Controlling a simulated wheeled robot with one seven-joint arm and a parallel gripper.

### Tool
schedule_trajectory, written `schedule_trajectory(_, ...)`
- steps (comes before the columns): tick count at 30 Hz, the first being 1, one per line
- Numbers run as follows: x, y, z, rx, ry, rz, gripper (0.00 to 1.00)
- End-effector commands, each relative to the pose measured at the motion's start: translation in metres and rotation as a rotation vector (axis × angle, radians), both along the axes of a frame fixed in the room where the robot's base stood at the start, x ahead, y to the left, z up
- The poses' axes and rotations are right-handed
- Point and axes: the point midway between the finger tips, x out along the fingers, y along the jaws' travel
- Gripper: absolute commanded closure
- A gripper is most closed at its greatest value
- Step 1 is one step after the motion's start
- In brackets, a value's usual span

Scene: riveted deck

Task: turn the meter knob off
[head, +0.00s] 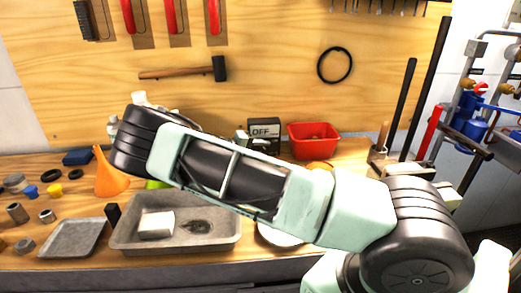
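A small dark box with a pale display reading "OFF" (264,131), which looks like the meter, stands at the back of the wooden bench. Its lower part is behind my arm. I cannot make out a knob on it. My arm crosses in front of it from the lower right to the upper left. My gripper is not visible. A small pale green piece shows just left of the box, and I cannot tell what it belongs to.
A red bin (313,139) stands right of the box. A grey metal tray (125,239), a flat plate (72,239) and an orange funnel (110,174) are on the bench's left. Several small parts lie further left. Long-handled tools (404,105) and blue-valved pipes (470,125) stand at right.

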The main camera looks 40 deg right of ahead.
Motion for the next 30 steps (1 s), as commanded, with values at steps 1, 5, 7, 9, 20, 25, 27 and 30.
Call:
schedule_trajectory(1, 0.000, 0.000, -0.001, 0.001, 0.001, -0.001, 0.56)
schedule_trajectory(5, 0.000, 0.000, -0.001, 0.001, 0.001, -0.001, 0.48)
schedule_trajectory(7, 0.000, 0.000, -0.001, 0.001, 0.000, -0.001, 0.48)
schedule_trajectory(9, 0.000, 0.000, 0.000, 0.001, 0.000, -0.001, 0.48)
schedule_trajectory(20, 0.011, 0.040, 0.009, 0.003, -0.003, 0.005, 0.48)
schedule_trajectory(25, 0.019, 0.077, 0.021, 0.003, -0.004, 0.004, 0.48)
schedule_trajectory(27, 0.023, 0.093, 0.025, 0.002, -0.004, 0.005, 0.48)
schedule_trajectory(30, 0.028, 0.114, 0.032, 0.003, -0.003, 0.004, 0.48)
